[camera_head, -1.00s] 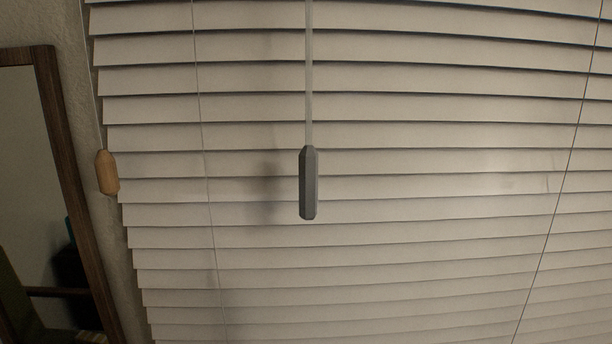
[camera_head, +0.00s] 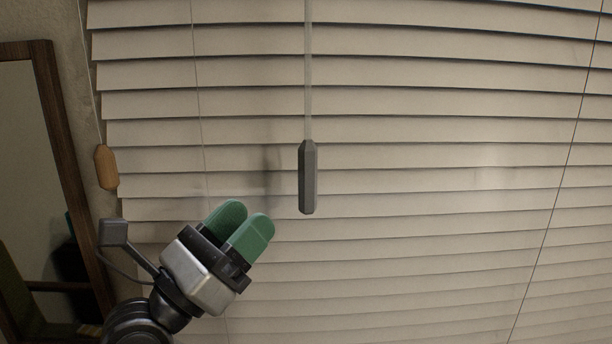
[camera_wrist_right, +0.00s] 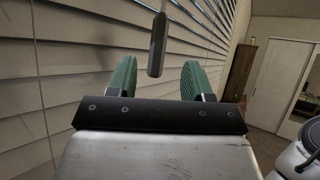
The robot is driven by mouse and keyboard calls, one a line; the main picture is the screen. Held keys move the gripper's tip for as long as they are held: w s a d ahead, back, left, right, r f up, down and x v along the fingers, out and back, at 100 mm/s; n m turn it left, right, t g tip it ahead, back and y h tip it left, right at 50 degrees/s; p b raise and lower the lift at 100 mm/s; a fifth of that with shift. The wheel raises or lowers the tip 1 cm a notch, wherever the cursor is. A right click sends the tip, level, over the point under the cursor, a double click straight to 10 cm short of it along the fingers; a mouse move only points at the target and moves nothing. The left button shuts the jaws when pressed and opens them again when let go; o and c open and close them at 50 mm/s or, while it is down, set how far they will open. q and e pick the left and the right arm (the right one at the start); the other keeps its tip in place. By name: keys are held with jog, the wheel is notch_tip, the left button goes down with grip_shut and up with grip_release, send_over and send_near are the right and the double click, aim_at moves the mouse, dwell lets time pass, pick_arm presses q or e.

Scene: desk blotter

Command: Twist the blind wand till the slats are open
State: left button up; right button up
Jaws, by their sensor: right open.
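The blind wand (camera_head: 307,178) hangs straight down in front of the blind, with a grey faceted handle at its lower end and a thin clear rod above. The blind's slats (camera_head: 430,155) are tilted shut, overlapping one another. My right gripper (camera_head: 248,220), with green fingers, is below and left of the handle in the head view, apart from it. It is open and empty. In the right wrist view the handle (camera_wrist_right: 157,45) shows beyond and between the two green fingers (camera_wrist_right: 157,78). My left gripper is not in view.
A lift cord with a wooden tassel (camera_head: 106,167) hangs at the blind's left edge. A dark-framed mirror (camera_head: 50,110) stands at the far left. A white door (camera_wrist_right: 283,75) shows in the wrist view. The space right of the wand is clear.

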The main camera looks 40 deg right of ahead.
aim_at(300, 180)
jog(key=shift+m+y, duration=0.4)
jog(key=shift+y, duration=0.4)
jog(key=p+x, duration=0.1)
jog(key=x, duration=0.2)
jog(key=p+x, duration=0.2)
jog(key=x, duration=0.1)
jog(key=p+x, duration=0.2)
jog(key=x, duration=0.1)
jog(key=shift+d+f, duration=0.1)
jog(key=shift+d, duration=0.95)
